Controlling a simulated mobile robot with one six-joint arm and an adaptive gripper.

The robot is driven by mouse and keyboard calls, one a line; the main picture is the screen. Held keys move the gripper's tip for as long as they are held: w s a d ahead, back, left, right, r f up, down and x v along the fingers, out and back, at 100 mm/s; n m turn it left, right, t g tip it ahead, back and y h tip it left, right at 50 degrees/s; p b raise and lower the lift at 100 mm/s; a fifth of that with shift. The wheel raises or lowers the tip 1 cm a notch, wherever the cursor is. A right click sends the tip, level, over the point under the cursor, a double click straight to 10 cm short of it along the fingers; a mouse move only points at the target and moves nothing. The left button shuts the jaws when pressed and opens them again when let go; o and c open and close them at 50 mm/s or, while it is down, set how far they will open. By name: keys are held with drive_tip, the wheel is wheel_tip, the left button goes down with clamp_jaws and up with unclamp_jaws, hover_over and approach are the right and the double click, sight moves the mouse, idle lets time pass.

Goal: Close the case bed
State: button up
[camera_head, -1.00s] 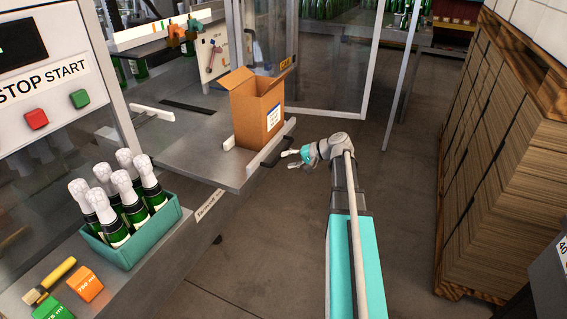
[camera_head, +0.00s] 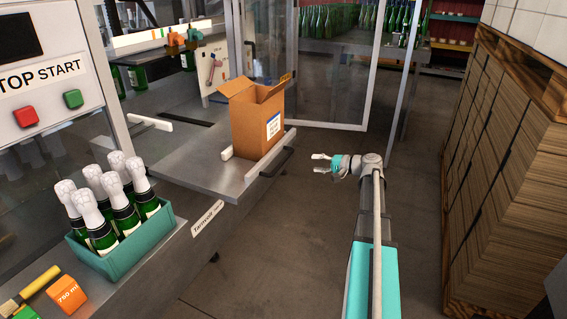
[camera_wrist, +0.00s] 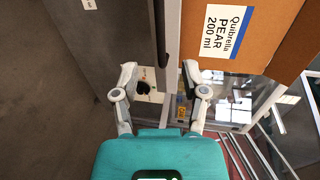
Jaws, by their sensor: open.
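The case bed (camera_head: 196,167) is a grey metal shelf standing out from the machine bench, with a dark bar handle (camera_head: 277,163) along its right edge. An open-topped brown carton (camera_head: 256,128) stands upright on it between low light rails. My gripper (camera_head: 319,163) is open and empty, to the right of the handle and apart from it. In the wrist view the open fingers of my gripper (camera_wrist: 160,80) point towards the dark handle (camera_wrist: 158,30). The carton (camera_wrist: 240,40) shows there with its label "Quibrella PEAR 200 ml".
A teal crate (camera_head: 125,254) of foil-topped bottles stands on the front bench at left. Red (camera_head: 25,116) and green (camera_head: 73,99) buttons sit on the panel above. Wooden stacks (camera_head: 510,170) line the right side. The floor (camera_head: 285,240) between is clear.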

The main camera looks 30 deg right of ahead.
sight(285, 161)
drive_tip(key=b+x, duration=0.2)
drive_tip(key=x, duration=1.1)
drive_tip(key=shift+w+a+b, duration=0.2)
drive_tip(key=shift+w+b, duration=0.1)
drive_tip(key=shift+b, duration=0.05)
clamp_jaws()
